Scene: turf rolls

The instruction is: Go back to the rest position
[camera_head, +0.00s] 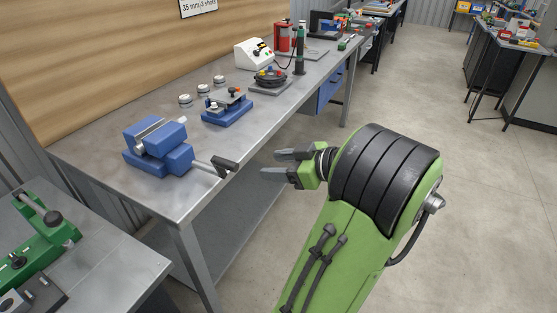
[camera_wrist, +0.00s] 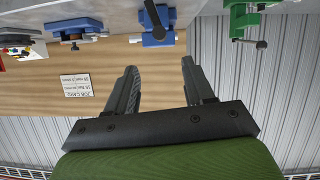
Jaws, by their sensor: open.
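My gripper (camera_head: 272,164) is in the middle of the head view, beside the front edge of the grey metal workbench (camera_head: 103,186). Its two dark fingers are apart, with nothing between them. They point left toward the blue vise (camera_head: 160,148) near the bench's front corner, and do not appear to touch it. In the wrist view my gripper (camera_wrist: 160,83) also shows open and empty, and that picture looks upside down. There the blue vise (camera_wrist: 155,30) is at the top, beyond the fingers.
A smaller blue fixture (camera_head: 227,108), a dark round device (camera_head: 270,82) and a white box (camera_head: 254,53) stand farther along the bench. A green tool (camera_head: 45,225) sits on another table at lower left. The floor (camera_head: 480,200) to the right is clear.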

